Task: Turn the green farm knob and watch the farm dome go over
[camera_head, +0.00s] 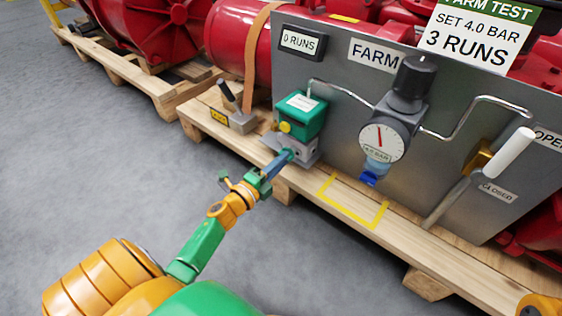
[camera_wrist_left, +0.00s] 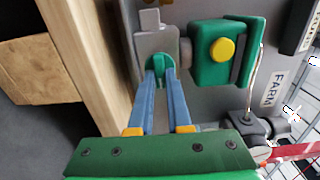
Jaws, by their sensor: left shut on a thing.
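My left gripper (camera_head: 283,160) reaches in from the lower left in the head view, at the grey valve body (camera_head: 303,150) under a green actuator box (camera_head: 301,116). In the left wrist view, the two blue fingers of my left gripper (camera_wrist_left: 158,82) close on the green knob (camera_wrist_left: 159,67), which sticks out from the grey valve body (camera_wrist_left: 154,45). The knob is mostly hidden in the head view. A yellow round dome (camera_head: 285,127) sits on the green box's face; it also shows in the left wrist view (camera_wrist_left: 222,49). My right gripper is out of view.
A grey FARM panel (camera_head: 345,75) stands on a wooden pallet (camera_head: 395,222), with a gauge (camera_head: 381,139) and a white-handled lever (camera_head: 508,152). A small black-handled lever (camera_head: 229,97) stands left of the valve. The counter (camera_head: 301,42) reads 0 RUNS. The floor in front is clear.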

